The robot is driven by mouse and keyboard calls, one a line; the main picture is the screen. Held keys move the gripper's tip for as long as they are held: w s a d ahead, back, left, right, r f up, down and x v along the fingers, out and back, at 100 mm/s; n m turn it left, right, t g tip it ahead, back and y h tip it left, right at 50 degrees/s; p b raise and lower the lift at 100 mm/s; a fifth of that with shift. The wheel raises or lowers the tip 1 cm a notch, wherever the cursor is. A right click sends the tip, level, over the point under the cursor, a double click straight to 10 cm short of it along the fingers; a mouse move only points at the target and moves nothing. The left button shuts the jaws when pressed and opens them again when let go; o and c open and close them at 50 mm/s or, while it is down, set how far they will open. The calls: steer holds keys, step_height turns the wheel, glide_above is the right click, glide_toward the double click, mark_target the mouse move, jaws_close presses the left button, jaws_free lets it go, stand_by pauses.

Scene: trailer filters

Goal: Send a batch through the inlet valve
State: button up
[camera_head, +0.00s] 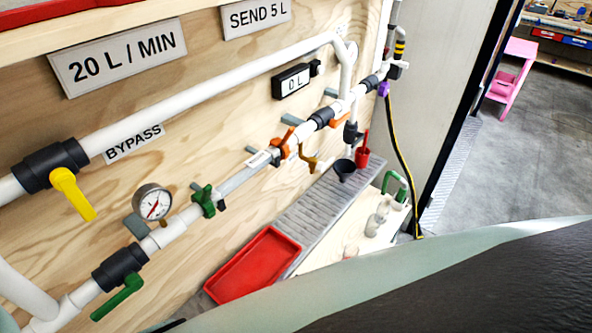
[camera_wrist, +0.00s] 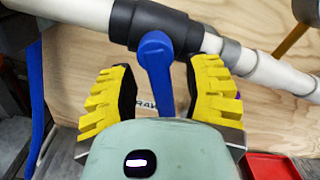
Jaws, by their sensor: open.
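In the wrist view, a blue lever (camera_wrist: 157,75) hangs from a black valve body (camera_wrist: 172,22) on a white pipe (camera_wrist: 265,72). My gripper (camera_wrist: 158,82) is open, with its yellow and black fingers on either side of the lever, gaps showing. A label behind it is partly hidden; the letters "RAW" show. In the head view, a sign reads "SEND 5 L" (camera_head: 257,16) and another reads "20 L / MIN" (camera_head: 118,57). A small display (camera_head: 292,83) appears to read "0 L". My gripper and the blue lever are not visible there.
In the head view are a yellow lever (camera_head: 72,194) by the "BYPASS" label, a green lever (camera_head: 120,297), a pressure gauge (camera_head: 152,203) and a red tray (camera_head: 256,264) below the pipes. My arm covers the lower right. A second blue bar (camera_wrist: 36,95) stands left in the wrist view.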

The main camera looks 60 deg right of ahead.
steer(key=shift+a+f+m+b, duration=0.1)
steer(key=shift+f+m+b, duration=0.2)
steer(key=shift+m+b, duration=0.5)
